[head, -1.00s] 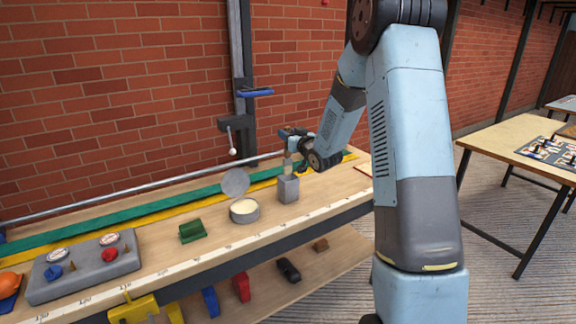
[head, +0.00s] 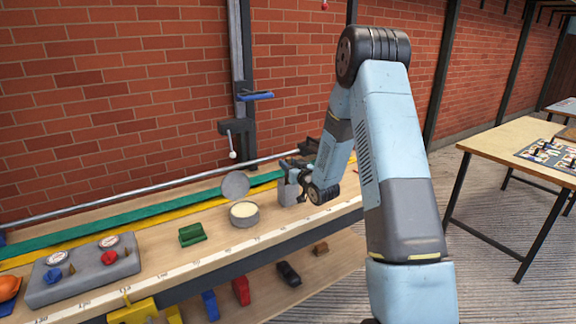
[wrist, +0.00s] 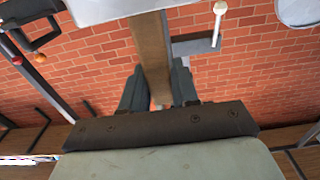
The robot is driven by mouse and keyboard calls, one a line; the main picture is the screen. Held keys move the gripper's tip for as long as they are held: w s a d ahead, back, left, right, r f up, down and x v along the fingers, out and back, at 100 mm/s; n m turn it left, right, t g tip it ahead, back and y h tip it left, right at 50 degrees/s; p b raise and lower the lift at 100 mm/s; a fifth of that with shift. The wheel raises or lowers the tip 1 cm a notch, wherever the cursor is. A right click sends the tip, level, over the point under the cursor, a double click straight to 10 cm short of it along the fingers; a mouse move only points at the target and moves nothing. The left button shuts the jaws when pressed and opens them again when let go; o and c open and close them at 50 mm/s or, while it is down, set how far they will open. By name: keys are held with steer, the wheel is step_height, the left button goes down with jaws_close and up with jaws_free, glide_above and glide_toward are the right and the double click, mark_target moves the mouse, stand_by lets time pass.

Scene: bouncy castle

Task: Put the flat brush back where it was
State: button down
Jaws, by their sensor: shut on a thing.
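The flat brush (wrist: 152,55) shows in the wrist view as a brown wooden strip between my two fingers. My gripper (wrist: 158,90) is shut on it. The strip runs to the edge of a pale grey block (wrist: 110,8) at the top of that view. In the head view my gripper (head: 294,170) is low, right at the top of this grey block-shaped holder (head: 287,192) on the bench. The brush is mostly hidden there by the gripper. I cannot tell how deep its lower end sits in the holder.
An open round tin (head: 244,214) with its lid (head: 235,185) stands just left of the holder. A green block (head: 193,235) and a grey panel (head: 85,272) are further left. A vise with a white-knobbed handle (head: 232,154) is on the post behind.

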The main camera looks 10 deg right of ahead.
steer(key=c, duration=0.8)
jaws_free()
steer(key=shift+c, duration=0.2)
steer(key=v, duration=1.2)
steer(key=s+r+m+g+h, duration=0.1)
steer(key=s+r+g+h, duration=0.2)
steer(key=s+r, duration=0.35)
steer(key=s+r+m+g+h, duration=0.1)
steer(key=s+r+g+h, duration=0.25)
steer(key=r, duration=0.55)
steer(key=s+a+r+g, duration=0.1)
steer(key=s+r+g, duration=0.1)
steer(key=s, duration=1.1)
steer(key=s+a+r+m+g, duration=0.1)
steer(key=s+a+r+g, duration=0.1)
steer(key=s, duration=1.2)
steer(key=shift+s+a+r+m+g+y, duration=0.25)
steer(key=shift+a+r+m+g+y, duration=0.15)
steer(key=shift+r+g, duration=0.3)
